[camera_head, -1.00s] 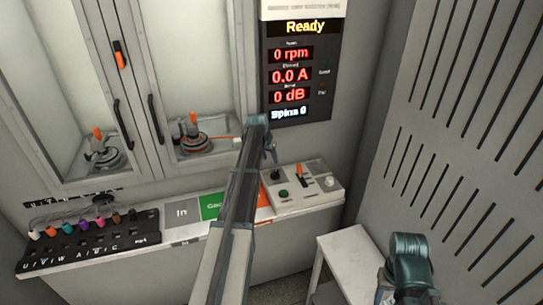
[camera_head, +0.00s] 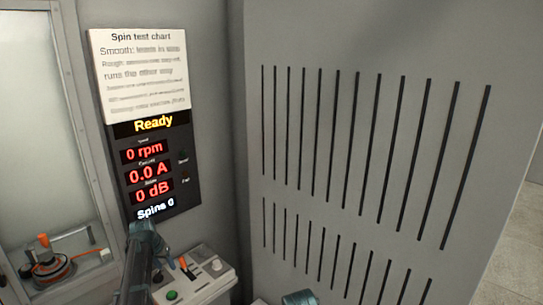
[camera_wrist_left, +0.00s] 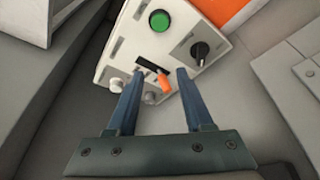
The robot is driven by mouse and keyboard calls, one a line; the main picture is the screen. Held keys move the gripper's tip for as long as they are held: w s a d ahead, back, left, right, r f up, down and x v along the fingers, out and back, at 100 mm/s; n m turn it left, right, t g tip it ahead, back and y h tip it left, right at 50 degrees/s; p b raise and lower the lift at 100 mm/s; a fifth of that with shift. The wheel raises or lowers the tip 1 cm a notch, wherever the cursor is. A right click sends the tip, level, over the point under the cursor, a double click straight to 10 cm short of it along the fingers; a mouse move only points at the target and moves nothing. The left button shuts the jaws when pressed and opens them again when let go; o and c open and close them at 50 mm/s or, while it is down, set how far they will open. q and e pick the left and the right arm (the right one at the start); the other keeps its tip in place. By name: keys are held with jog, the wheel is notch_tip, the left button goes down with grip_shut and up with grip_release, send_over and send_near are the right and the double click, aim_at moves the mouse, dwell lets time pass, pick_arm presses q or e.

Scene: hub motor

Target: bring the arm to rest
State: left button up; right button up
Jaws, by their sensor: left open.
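My left gripper (camera_head: 143,232) shows at the lower left of the head view, beside and above the left part of a white control box (camera_head: 195,283). In the left wrist view its two fingers (camera_wrist_left: 157,80) are apart, with nothing held between them. Beyond the fingers the wrist view shows the box with a green button (camera_wrist_left: 159,21), a black knob (camera_wrist_left: 199,51) and an orange-tipped lever (camera_wrist_left: 166,84). The lever appears between the fingers; whether they touch it I cannot tell.
A display (camera_head: 152,165) reads Ready, 0 rpm, 0.0 A, 0 dB. A spin test chart (camera_head: 138,68) hangs above it. A grey slotted wall panel (camera_head: 350,215) stands at right.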

pick_arm(q)
jog(key=s+d+m+g, duration=0.1)
jog(key=s+d, duration=0.2)
jog(key=d, duration=0.3)
jog(key=s+d, duration=0.3)
jog(key=d, duration=0.4)
jog(key=s+d+f+m+g+y, duration=0.1)
jog(key=s+d+m+g, duration=0.1)
jog(key=s+d, duration=2)
jog(key=s+g, duration=0.1)
jog(key=s, duration=0.2)
jog(key=shift+d+m+y, duration=0.3)
jog(key=shift+d+m, duration=0.1)
